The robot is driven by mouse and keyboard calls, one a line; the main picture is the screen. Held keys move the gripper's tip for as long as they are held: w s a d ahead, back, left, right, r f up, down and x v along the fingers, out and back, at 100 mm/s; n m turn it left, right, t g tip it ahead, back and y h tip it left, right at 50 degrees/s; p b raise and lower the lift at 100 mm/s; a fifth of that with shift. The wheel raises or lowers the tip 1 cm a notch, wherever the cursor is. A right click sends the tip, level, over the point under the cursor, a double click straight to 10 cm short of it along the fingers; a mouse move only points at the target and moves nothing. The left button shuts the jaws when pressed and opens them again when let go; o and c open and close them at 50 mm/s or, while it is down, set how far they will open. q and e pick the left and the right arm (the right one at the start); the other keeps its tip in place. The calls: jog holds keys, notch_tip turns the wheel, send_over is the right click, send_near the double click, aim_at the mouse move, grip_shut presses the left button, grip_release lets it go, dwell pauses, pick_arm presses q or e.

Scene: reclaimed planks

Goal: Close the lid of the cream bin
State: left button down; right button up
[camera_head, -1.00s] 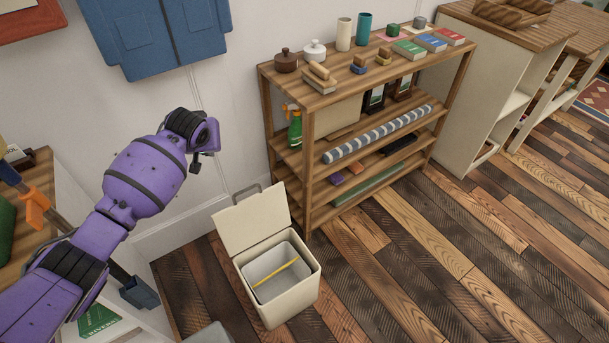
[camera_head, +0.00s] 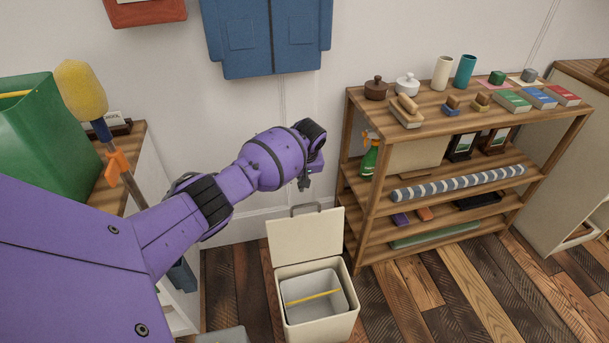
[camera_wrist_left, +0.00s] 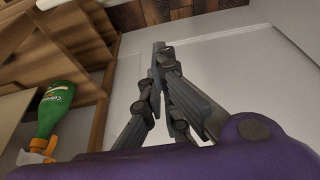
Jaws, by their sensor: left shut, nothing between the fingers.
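The cream bin (camera_head: 322,326) stands on the floor in the head view, with its lid (camera_head: 306,238) open and standing up at the back, a grey handle loop at its top edge. A yellow stick (camera_head: 313,298) lies across the grey inner bucket (camera_head: 318,287). My left gripper (camera_head: 304,184) appears small and dark below the purple wrist, above the lid in the picture and apart from it. In the left wrist view my left gripper (camera_wrist_left: 159,48) has its fingertips together, empty. The bin is not clearly visible there. My right gripper is out of view.
A wooden shelf (camera_head: 470,130) with jars, books and a striped roll stands right of the bin; its green spray bottle (camera_head: 369,159) also shows in the left wrist view (camera_wrist_left: 55,108). A green box (camera_head: 45,140) and yellow duster (camera_head: 82,88) are at left. Floor right of the bin is clear.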

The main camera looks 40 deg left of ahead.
pick_arm(q)
jog(key=s+d, duration=0.1)
jog(key=s+d+f+p, duration=0.1)
jog(key=shift+s+d+f, duration=0.15)
jog(key=shift+d, duration=0.25)
dwell(0.3)
